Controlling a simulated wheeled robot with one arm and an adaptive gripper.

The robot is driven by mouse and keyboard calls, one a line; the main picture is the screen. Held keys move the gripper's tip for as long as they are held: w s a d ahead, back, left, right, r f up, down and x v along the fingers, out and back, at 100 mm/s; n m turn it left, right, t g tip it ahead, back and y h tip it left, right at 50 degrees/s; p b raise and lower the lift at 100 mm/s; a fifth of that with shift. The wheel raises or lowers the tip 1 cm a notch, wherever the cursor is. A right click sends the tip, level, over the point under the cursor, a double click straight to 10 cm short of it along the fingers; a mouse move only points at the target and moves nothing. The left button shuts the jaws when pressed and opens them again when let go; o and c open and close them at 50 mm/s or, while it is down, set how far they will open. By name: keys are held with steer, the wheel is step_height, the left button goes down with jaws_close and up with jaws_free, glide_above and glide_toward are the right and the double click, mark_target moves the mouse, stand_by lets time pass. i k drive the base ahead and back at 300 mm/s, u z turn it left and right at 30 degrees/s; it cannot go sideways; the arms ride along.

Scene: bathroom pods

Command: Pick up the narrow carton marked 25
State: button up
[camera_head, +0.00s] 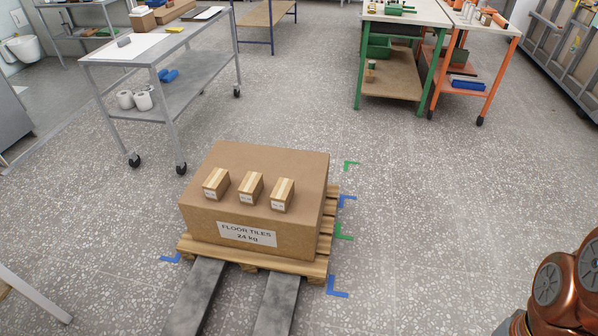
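Three small narrow blocks stand in a row on a large brown carton (300,168). They are the left block (216,182), the middle block (250,188) and the right block (282,194). Each is striped pale and brown on top and has a small white label on its front, too small to read. I cannot tell which thing, if any, is marked 25. The large carton's label (247,234) reads FLOOR TILES 24 kg. My gripper is out of view; only copper-coloured links of my arm show at the lower right.
The large carton sits on a wooden pallet (325,232), with two grey forks (275,305) at its near side. A grey trolley (200,84) stands at the upper left, a green-framed bench (398,86) and an orange-framed table (495,85) at the upper right.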

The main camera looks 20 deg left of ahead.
mark_target(283, 193)
steer(key=i, duration=3.4)
steer(key=u, duration=4.3)
steer(key=i, duration=0.5)
steer(key=z, duration=0.05)
